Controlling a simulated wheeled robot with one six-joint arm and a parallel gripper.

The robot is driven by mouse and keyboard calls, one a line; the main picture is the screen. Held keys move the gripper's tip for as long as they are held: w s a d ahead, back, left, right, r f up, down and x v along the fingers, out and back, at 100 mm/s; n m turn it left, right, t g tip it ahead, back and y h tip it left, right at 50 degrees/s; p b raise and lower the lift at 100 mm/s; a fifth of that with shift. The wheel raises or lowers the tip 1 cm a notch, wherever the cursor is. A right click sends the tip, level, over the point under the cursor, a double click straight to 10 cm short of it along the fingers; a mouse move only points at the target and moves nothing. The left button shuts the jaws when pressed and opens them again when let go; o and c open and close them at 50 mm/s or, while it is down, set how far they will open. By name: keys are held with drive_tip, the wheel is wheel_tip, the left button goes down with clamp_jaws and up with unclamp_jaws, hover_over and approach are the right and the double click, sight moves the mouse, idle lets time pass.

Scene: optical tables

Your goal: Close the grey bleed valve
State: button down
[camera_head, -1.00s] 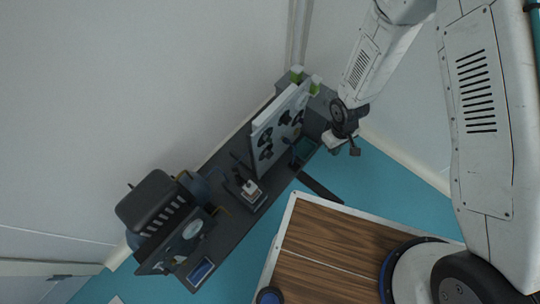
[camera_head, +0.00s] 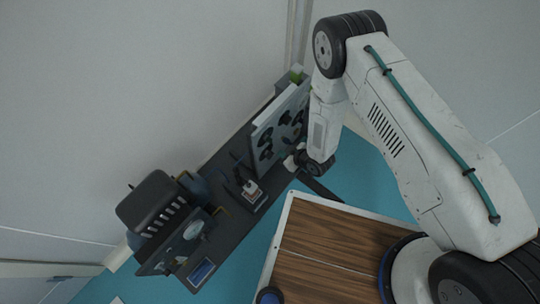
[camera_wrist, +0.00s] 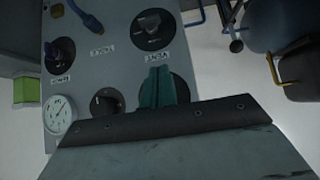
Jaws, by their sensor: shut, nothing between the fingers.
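In the head view the upright valve panel (camera_head: 262,122) carries several dark round valves. In the wrist view its grey face (camera_wrist: 121,72) fills the upper left. An upper dark valve with a grey handle (camera_wrist: 152,24) sits above a label. A smaller dark knob (camera_wrist: 107,101) and a left dark valve (camera_wrist: 61,53) also show. I cannot read the labels surely or tell which is the bleed valve. My gripper (camera_wrist: 163,84) is shut and empty, its teal fingers in front of another dark round valve (camera_wrist: 182,88) and partly hiding it. I cannot tell whether they touch.
A round white gauge (camera_wrist: 60,113) sits at the panel's lower left. A blue handle (camera_wrist: 88,18) is at its top. In the head view, dark equipment (camera_head: 160,205) and a small device (camera_head: 251,190) stand on the dark table (camera_head: 225,215) left of the panel. Teal floor lies in front.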

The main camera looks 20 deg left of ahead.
hover_over(270, 155)
drive_tip(key=s, duration=0.2)
drive_tip(key=f, duration=0.4)
drive_tip(key=d+f, duration=0.1)
drive_tip(key=f, duration=0.1)
drive_tip(key=shift+w+f, duration=0.15)
drive_tip(key=shift+w, duration=0.05)
wheel_tip(270, 155, down, 2)
drive_tip(key=shift+f, duration=0.95)
drive_tip(key=shift+w, duration=0.1)
drive_tip(key=shift+a, duration=0.15)
